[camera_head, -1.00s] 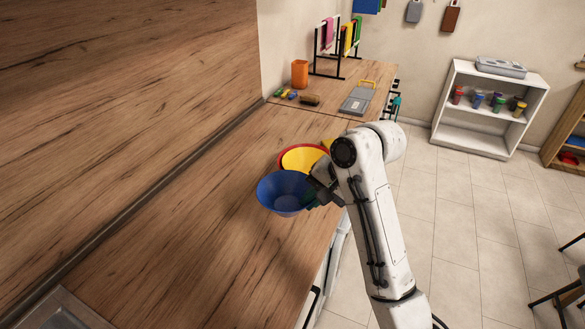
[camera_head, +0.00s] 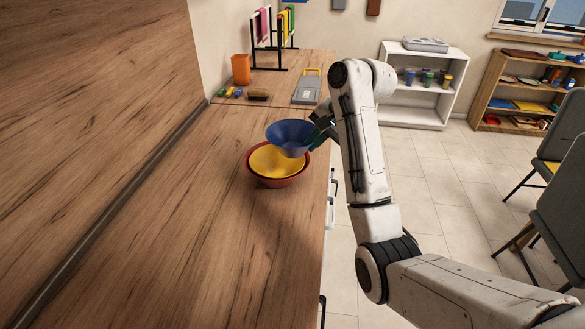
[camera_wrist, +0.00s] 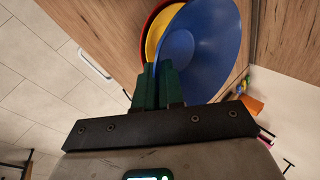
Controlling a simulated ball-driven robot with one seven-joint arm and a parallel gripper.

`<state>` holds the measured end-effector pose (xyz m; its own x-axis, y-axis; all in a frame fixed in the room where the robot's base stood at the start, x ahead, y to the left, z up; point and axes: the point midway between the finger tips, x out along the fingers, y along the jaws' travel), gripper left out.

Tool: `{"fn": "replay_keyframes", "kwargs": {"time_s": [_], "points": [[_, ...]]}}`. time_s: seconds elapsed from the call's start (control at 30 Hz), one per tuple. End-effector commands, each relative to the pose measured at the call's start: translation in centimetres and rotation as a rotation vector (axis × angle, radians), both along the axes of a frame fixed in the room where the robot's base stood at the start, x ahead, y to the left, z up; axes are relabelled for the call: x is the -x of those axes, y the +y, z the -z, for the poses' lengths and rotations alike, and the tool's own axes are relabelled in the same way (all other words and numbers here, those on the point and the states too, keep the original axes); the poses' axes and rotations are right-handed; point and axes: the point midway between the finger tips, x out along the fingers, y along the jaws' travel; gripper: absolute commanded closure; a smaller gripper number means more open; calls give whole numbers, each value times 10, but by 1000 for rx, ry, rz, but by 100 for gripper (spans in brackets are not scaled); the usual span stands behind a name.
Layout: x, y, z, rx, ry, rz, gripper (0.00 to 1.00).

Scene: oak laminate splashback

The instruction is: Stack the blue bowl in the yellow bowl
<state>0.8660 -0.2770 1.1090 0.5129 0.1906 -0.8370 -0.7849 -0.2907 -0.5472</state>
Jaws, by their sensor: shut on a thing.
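The blue bowl (camera_head: 290,134) is held by its right rim in my gripper (camera_head: 318,138), above and slightly behind the yellow bowl. The yellow bowl (camera_head: 268,163) sits inside a red bowl (camera_head: 272,182) on the wooden counter. In the wrist view, the green fingers of my gripper (camera_wrist: 158,84) are shut on the rim of the blue bowl (camera_wrist: 205,45). Edges of the yellow bowl (camera_wrist: 156,40) and the red bowl (camera_wrist: 147,22) show behind it. Part of the yellow bowl's far side is hidden by the blue bowl.
An orange cup (camera_head: 241,69), a brown brush-like item (camera_head: 258,95), small coloured items and a grey board with a yellow handle (camera_head: 307,88) are at the counter's far end. A rack with cloths (camera_head: 275,38) stands behind them. The near counter (camera_head: 190,260) is clear.

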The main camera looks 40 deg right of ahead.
Motion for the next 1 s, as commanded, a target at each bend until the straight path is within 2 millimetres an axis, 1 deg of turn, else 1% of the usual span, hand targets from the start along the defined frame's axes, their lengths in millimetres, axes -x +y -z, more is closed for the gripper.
{"fn": "replay_keyframes", "kwargs": {"time_s": [0.03, 0.07, 0.17, 0.2, 0.3, 0.4, 0.7, 0.83, 0.9, 1.0], "points": [[-11, 0, 8, 0, -1, -2, 100], [-16, -2, 4, 0, 1, -1, 100], [-33, -4, 14, 0, 3, -1, 100], [-39, -5, 23, -1, 5, 0, 100], [-53, -6, 40, 0, 2, -1, 100], [-64, -8, 54, 1, 2, 1, 100], [-80, -9, 72, 1, 1, 1, 100], [-78, -9, 91, 0, 2, -1, 100], [-78, -9, 97, 1, 0, 0, 100], [-78, -9, 101, 2, -2, 0, 100]]}}
